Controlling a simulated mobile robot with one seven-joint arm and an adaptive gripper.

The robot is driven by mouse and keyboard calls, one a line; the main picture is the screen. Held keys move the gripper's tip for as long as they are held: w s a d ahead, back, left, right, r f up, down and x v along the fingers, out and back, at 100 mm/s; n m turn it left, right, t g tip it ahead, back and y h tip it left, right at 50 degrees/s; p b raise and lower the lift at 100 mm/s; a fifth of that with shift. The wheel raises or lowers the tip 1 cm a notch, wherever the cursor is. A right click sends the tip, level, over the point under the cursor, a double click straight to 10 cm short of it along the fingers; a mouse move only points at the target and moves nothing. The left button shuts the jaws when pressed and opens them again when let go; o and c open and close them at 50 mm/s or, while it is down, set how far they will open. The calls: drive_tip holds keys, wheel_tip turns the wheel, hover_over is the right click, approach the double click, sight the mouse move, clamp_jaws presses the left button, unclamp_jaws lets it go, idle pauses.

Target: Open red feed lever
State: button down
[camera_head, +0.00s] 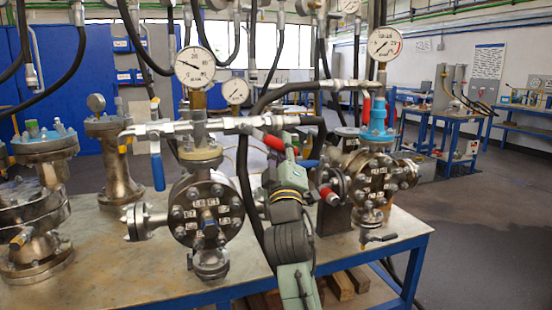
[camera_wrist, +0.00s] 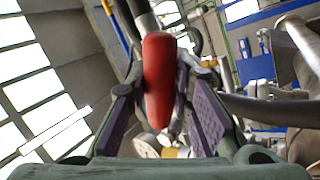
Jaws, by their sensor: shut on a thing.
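The red feed lever (camera_wrist: 157,80) stands upright between the two purple-padded fingers of my gripper (camera_wrist: 162,95) in the wrist view. The fingers are shut on it, one on each side. In the head view, the red lever (camera_head: 273,142) shows at the tip of my gripper (camera_head: 284,153), beside the horizontal silver pipe run (camera_head: 205,127). My arm covers part of the space below the lever. The lever's pivot is hard to make out in either view.
A flanged vessel (camera_head: 207,210) with a pressure gauge (camera_head: 195,66) stands left of my arm, and another (camera_head: 375,180) stands to the right. A blue-handled lever (camera_head: 158,172) hangs at the left. Black hoses (camera_head: 243,175) pass close to my gripper.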

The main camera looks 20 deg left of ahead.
drive_tip(key=n+y, duration=0.1)
drive_tip(key=r+n+y, duration=0.1)
drive_tip(key=n, duration=0.1)
drive_tip(key=d+r+n+y, duration=0.1)
drive_tip(key=shift+w+n+b, duration=0.2)
drive_tip(key=shift+n+b, duration=0.1)
drive_tip(key=shift+b, duration=0.1)
drive_tip(key=shift+a+r+n+g+y+b, duration=0.15)
drive_tip(key=shift+r+n+g+y, duration=0.25)
drive_tip(key=shift+n+y, duration=0.45)
drive_tip(key=shift+d+r+n+g+y+b, duration=0.15)
drive_tip(key=shift+r+n+g+y, duration=0.35)
drive_tip(key=shift+n, duration=0.6)
drive_tip(key=shift+a+r+n+g+y+b, duration=0.15)
drive_tip(key=shift+r+n+g+y, duration=0.15)
drive_tip(key=shift+n+y, duration=0.55)
drive_tip(key=c, duration=1.4)
unclamp_jaws()
drive_tip(key=v, duration=1.2)
drive_tip(key=shift+s, duration=0.1)
drive_tip(key=shift+r, duration=0.1)
